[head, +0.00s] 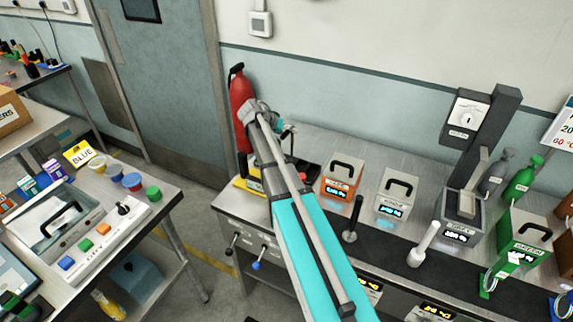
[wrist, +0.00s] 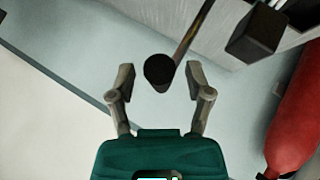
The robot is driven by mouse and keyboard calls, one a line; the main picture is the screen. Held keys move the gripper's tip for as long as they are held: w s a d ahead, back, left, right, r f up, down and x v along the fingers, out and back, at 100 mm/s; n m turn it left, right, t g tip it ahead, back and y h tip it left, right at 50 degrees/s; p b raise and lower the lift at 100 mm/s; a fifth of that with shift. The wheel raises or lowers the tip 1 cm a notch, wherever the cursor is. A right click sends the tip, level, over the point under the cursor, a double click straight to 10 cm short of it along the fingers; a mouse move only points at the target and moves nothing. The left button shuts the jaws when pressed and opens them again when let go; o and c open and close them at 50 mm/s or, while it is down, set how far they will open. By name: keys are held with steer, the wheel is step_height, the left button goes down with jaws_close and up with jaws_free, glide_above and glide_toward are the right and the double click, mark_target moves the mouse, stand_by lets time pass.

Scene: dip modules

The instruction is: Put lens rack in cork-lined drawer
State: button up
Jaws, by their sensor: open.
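I cannot make out a lens rack or a cork lining for certain in either view. Small green and blue holders stand at the right end of the bench, and I cannot tell what they are. My gripper (wrist: 159,72) is open in the wrist view, its two fingers apart with nothing between their pads. A dark round knob (wrist: 159,71) on a rod shows beyond the fingertips; I cannot tell how far off it is. In the head view my arm reaches toward the wall beside the fire extinguisher, and the gripper is small and partly hidden there.
The red fire extinguisher (head: 240,98) is close to my wrist; it also shows in the wrist view (wrist: 296,125). Handled modules, including an orange one (head: 340,184) and a green one (head: 521,240), line the bench. Another cluttered table (head: 172,197) stands left, with open floor between.

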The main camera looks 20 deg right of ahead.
jaws_close()
steer(key=shift+r, duration=0.1)
stand_by(0.5)
step_height(320, 180, up, 10)
steer(key=p, duration=1)
stand_by(0.6)
